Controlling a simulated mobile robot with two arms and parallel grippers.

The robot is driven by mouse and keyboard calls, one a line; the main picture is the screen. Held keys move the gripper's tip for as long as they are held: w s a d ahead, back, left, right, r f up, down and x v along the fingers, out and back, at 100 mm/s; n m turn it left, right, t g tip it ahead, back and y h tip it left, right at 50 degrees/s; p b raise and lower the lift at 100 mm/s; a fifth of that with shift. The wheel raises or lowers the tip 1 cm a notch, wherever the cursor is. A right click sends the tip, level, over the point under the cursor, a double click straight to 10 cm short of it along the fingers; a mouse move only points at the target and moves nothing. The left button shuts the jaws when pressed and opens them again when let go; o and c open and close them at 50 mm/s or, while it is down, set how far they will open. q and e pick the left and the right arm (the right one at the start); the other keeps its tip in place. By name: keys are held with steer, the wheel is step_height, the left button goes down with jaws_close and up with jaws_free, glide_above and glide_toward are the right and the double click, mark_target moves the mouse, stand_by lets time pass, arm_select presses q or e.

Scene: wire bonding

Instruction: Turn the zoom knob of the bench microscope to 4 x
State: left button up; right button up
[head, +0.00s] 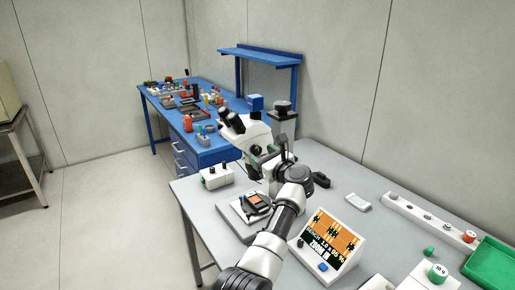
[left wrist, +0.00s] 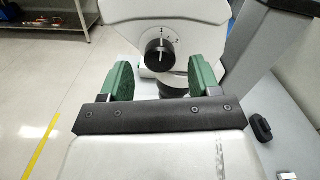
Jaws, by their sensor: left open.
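The white bench microscope (head: 245,135) with black eyepieces stands on the grey table. My left gripper (head: 270,157) is at its side and hides part of it in the head view. In the left wrist view, the black zoom knob (left wrist: 160,56) sits on the microscope's white body (left wrist: 147,14), with small scale marks and digits above it. A light pointer line on the knob points roughly upward; the exact setting is too small to tell. My left gripper's green fingers (left wrist: 160,80) are open, one on each side of the knob, apart from it. My right gripper is out of view.
An angled display box (head: 330,240) stands at the table front, its text hard to read. A dark small object (head: 320,180) and a pale flat device (head: 357,203) lie behind it. A white box (head: 216,177) is at left, a green tray (head: 492,262) at right.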

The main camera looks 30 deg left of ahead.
mark_target(258, 152)
arm_select(q)
steer(key=shift+x, duration=1.55)
steer(key=c, duration=0.9)
